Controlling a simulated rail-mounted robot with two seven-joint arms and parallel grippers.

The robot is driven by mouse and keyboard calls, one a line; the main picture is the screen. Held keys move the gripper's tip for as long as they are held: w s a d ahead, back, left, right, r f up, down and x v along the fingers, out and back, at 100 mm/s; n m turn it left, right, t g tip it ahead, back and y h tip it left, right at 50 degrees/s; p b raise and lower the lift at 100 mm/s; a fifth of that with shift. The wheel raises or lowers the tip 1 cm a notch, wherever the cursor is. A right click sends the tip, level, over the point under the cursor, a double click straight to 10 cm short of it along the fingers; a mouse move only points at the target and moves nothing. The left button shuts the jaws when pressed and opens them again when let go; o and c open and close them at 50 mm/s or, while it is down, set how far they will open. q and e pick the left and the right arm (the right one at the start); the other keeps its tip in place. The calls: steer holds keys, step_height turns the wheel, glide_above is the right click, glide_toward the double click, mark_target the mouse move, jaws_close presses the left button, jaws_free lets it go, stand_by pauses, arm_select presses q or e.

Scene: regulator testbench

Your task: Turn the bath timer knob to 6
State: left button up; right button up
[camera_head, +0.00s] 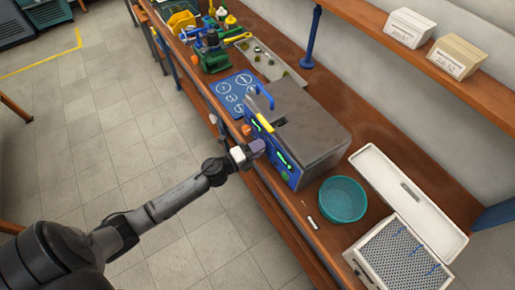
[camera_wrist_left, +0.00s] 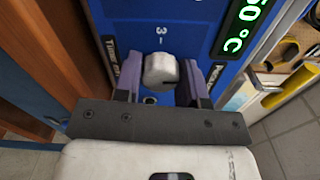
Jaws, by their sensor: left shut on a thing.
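The bath is a grey-topped box (camera_head: 310,125) with a blue front panel (camera_wrist_left: 195,20) on the bench. A pale grey timer knob (camera_wrist_left: 160,70) sits on that panel in the left wrist view, with a white 3 above it. Which mark the knob points to is not clear. My left gripper (camera_head: 258,148) is at the panel, its purple fingers (camera_wrist_left: 160,82) on either side of the knob and shut on it. In the head view the gripper hides the knob. My right gripper is not in view.
A green lit display (camera_wrist_left: 243,22) is beside the knob. A teal bowl (camera_head: 342,199) and an open white case (camera_head: 400,255) stand right of the bath. A blue mat (camera_head: 233,92) and a tray (camera_head: 268,65) lie beyond it. The floor in front is clear.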

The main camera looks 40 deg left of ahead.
arm_select(q)
steer(key=shift+m, duration=0.3)
stand_by(0.4)
steer(key=o, duration=0.9)
steer(key=b+v, duration=0.3)
steer(key=v, duration=1.1)
steer(key=shift+w, duration=0.1)
